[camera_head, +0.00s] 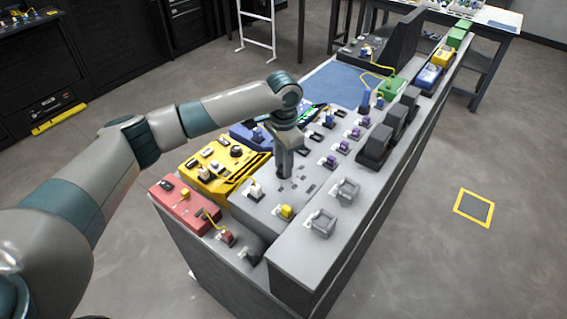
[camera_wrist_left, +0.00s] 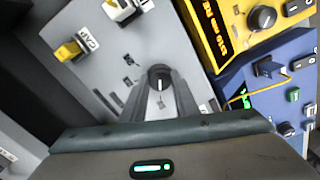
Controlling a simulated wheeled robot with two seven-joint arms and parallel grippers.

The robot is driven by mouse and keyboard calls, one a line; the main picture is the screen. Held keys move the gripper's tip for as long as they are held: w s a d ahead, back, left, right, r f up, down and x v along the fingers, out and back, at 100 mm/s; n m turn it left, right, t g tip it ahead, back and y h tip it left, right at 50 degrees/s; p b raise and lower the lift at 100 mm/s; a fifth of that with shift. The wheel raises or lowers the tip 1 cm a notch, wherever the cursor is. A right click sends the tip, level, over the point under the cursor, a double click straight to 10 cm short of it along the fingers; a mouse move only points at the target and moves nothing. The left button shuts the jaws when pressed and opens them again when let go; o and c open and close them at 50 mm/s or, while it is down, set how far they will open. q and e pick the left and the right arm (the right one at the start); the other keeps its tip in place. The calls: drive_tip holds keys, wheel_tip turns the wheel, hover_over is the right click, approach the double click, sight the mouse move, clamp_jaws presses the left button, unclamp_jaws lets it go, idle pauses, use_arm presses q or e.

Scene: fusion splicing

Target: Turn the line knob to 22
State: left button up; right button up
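A small dark round knob (camera_wrist_left: 160,78) with a white pointer line sits on the grey panel (camera_wrist_left: 105,65) in the left wrist view. The pointer runs along the picture's vertical. I cannot read any scale or number around it. My left gripper (camera_wrist_left: 160,90) points down at the panel, one finger on each side of this knob. I cannot tell whether the fingers press on it. In the head view my left gripper (camera_head: 284,172) reaches down to the grey console top and hides the knob there. My right gripper is not in view.
A yellow unit (camera_head: 212,173) with a dark knob and a red display, and a blue unit (camera_wrist_left: 272,82), stand beside the panel. A red unit (camera_head: 187,205) is at the near end. White and yellow connectors (camera_wrist_left: 70,50) stick up near the gripper. Grey blocks (camera_head: 376,145) line the raised ledge.

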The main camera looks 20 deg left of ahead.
use_arm(q)
drive_tip(key=shift+r, duration=0.1)
drive_tip(key=shift+r+m+p, duration=0.1)
drive_tip(key=shift+m+p, duration=1.25)
drive_tip(key=shift+m, duration=0.15)
drive_tip(key=shift+m+p, duration=0.65)
drive_tip(key=shift+m, duration=0.45)
drive_tip(key=shift+w+m+p, duration=0.1)
drive_tip(key=shift+m+p, duration=0.4)
drive_tip(key=shift+m, duration=0.9)
drive_tip(key=o, duration=1.1)
drive_tip(key=shift+c, duration=0.2)
